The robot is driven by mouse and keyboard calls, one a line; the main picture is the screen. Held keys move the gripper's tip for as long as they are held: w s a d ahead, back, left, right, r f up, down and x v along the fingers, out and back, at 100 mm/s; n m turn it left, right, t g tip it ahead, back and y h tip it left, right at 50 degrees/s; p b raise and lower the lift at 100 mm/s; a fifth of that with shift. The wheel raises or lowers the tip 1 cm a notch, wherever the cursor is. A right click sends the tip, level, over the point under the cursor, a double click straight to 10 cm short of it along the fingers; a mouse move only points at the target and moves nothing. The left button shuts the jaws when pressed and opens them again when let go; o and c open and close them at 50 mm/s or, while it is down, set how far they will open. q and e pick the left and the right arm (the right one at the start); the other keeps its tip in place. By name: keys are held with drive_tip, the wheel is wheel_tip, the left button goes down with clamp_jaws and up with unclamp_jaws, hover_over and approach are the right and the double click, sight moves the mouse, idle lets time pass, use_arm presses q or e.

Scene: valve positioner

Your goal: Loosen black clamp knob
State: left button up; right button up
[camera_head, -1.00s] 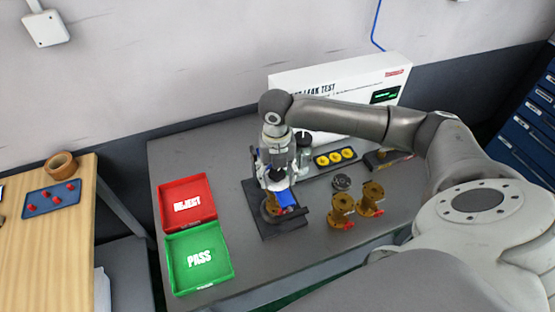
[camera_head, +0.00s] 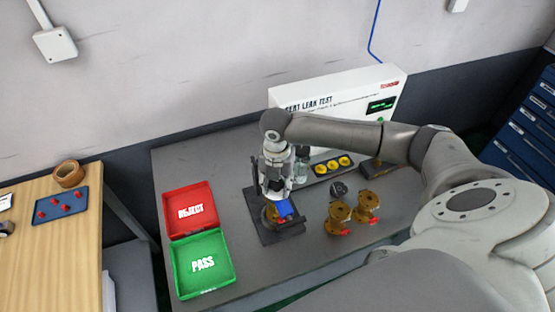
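My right gripper (camera_head: 275,196) points down over the black clamp fixture (camera_head: 279,237) on the grey bench. A brass valve body (camera_head: 270,216) and a blue part (camera_head: 284,209) show in the fixture, just below the gripper. The gripper's fingertips merge with the fixture parts, so I cannot tell whether they are open or shut. I cannot make out the black clamp knob; the gripper and wrist cover the top of the fixture. My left gripper is not in view.
A red REJECT tray (camera_head: 167,212) and green PASS tray (camera_head: 175,271) lie left of the fixture. Two brass valves (camera_head: 338,217) (camera_head: 367,205) and a dark round piece (camera_head: 338,189) stand to its right. The white leak tester (camera_head: 345,97) is behind, with a tray of yellow rings (camera_head: 332,166).

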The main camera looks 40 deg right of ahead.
drive_tip(key=shift+s+a+f, duration=0.1)
drive_tip(key=shift+f, duration=0.05)
clamp_jaws()
drive_tip(key=n+p, duration=0.1)
drive_tip(key=n, duration=0.1)
drive_tip(key=shift+n, duration=0.4)
drive_tip(key=n, duration=0.3)
drive_tip(key=shift+s+f+n, duration=0.1)
drive_tip(key=shift+n, duration=0.2)
drive_tip(key=n, duration=0.3)
drive_tip(key=shift+n, duration=0.3)
drive_tip(key=n, duration=0.3)
drive_tip(key=shift+n, duration=0.4)
drive_tip(key=o, duration=0.5)
unclamp_jaws()
drive_tip(key=shift+f, duration=0.1)
drive_tip(key=shift+o, duration=0.7)
